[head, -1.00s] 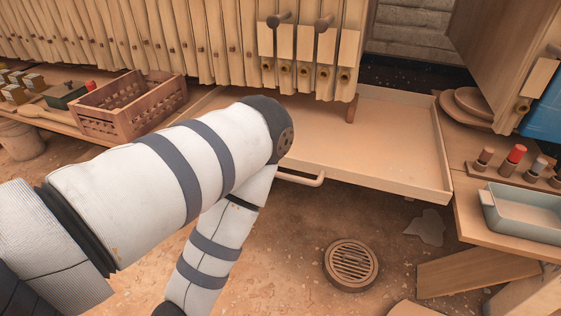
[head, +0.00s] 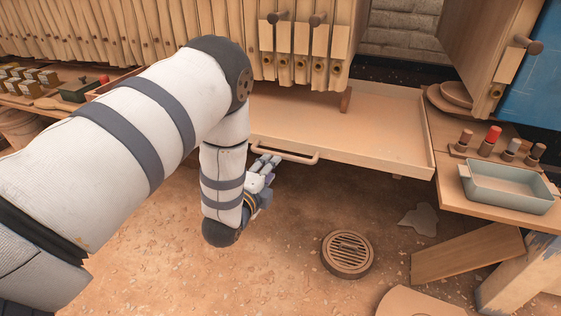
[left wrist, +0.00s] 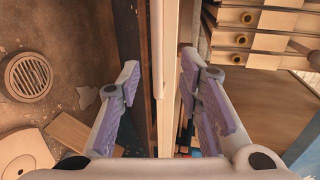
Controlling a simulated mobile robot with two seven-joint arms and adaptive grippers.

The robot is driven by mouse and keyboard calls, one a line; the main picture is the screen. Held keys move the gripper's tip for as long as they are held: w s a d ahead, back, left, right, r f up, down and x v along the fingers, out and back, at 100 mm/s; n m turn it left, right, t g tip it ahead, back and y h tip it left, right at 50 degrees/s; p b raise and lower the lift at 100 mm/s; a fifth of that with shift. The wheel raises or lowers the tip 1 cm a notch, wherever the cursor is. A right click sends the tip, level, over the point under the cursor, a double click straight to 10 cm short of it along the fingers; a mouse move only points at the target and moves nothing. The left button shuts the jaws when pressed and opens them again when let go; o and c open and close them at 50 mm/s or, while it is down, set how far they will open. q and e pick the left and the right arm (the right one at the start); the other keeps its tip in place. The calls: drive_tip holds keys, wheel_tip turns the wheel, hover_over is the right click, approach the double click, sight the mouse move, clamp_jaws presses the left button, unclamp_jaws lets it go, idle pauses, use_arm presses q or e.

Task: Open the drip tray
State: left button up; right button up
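The drip tray (head: 390,150) is a wide, shallow wooden tray under the press plates. Part of its bare floor shows in front of them. Its pale bar handle (head: 300,160) is on the front face; my arm hides the tray's left part. My left gripper (head: 268,162) is at the left end of the handle, below the tray's front edge. In the left wrist view the left gripper (left wrist: 160,68) is open, with its purple-padded fingers spread either side of the pale handle bar (left wrist: 158,45). I cannot tell whether either finger touches it. My right gripper is not in view.
A round floor drain (head: 347,253) lies in front of the tray. At right, a bench holds a blue-grey dish (head: 508,188) and a row of knobs, one red (head: 493,136). A loose board (head: 465,252) lies below it. The floor before the handle is clear.

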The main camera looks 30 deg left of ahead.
sight(282, 156)
use_arm(q)
drive_tip(key=x, duration=0.3)
drive_tip(key=b+x, duration=0.1)
drive_tip(key=x, duration=0.5)
drive_tip(key=shift+w+f, duration=0.15)
drive_tip(key=shift+f, duration=0.25)
drive_tip(key=shift+w+a+r, duration=0.1)
drive_tip(key=shift+w+a, duration=0.05)
drive_tip(key=shift+w, duration=0.15)
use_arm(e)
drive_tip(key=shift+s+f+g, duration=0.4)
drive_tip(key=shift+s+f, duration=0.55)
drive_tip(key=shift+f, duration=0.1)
use_arm(q)
drive_tip(key=shift+c, duration=0.3)
clamp_jaws()
